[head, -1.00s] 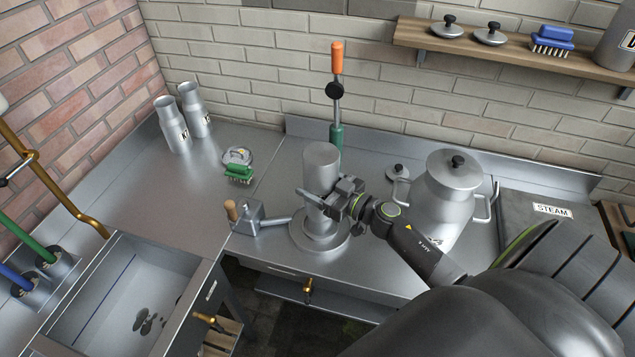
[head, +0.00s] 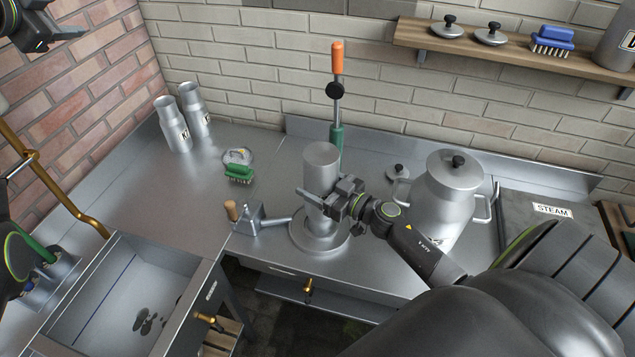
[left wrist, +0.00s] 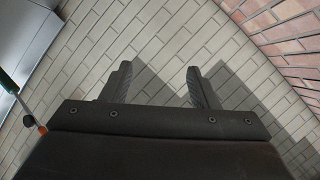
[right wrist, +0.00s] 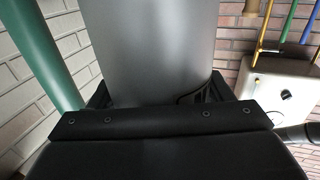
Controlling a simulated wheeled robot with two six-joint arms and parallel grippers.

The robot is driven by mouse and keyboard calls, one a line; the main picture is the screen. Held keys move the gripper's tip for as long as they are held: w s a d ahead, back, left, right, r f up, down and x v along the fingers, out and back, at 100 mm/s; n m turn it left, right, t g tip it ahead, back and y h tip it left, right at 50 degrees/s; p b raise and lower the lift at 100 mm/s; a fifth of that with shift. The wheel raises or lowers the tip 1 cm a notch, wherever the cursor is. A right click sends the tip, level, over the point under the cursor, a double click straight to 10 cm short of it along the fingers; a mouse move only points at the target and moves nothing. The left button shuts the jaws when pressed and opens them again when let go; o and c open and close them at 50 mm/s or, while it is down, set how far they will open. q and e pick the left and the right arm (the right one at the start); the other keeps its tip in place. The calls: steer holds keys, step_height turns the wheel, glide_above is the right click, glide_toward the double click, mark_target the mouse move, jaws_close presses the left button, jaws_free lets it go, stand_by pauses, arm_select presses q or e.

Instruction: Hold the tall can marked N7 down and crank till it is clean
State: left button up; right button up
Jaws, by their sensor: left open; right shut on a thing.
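A tall grey metal can (head: 320,162) stands upside down or plain end up on a round metal base (head: 318,238) on the counter; no marking shows on it. My right gripper (head: 333,196) is shut on the can, and the can fills the right wrist view (right wrist: 158,50) between the fingers. A small metal crank box with a wooden knob (head: 247,217) sits left of the base, joined to it by a pipe. My left gripper (head: 62,32) is at the upper left of the head view, far from the can. Its fingers are apart and empty in the left wrist view (left wrist: 158,88).
Two labelled cans (head: 172,124) stand at the back left. A green brush (head: 239,173) lies near a round lid. A green post with an orange-handled lever (head: 337,100) rises behind the can. A large lidded churn (head: 448,195) stands right. A sink (head: 125,300) is front left.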

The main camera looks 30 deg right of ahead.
arm_select(q)
steer(key=s+d+f+n+g, duration=0.1)
steer(key=s+d+f+g, duration=0.25)
steer(key=f, duration=0.65)
steer(key=s+d+f+g, duration=0.2)
steer(key=d+f, duration=0.2)
steer(key=f, duration=0.6)
steer(key=n+g+h, duration=0.1)
steer(key=g+h, duration=0.1)
steer(key=g, duration=0.2)
glide_above(225, 207)
step_height(225, 207, down, 13)
steer(key=shift+w+d+f, duration=0.1)
steer(key=shift+f, duration=3)
steer(key=shift+d+f, duration=0.1)
steer(key=shift+f, duration=3)
steer(key=shift+c, duration=0.4)
steer(key=c, duration=1)
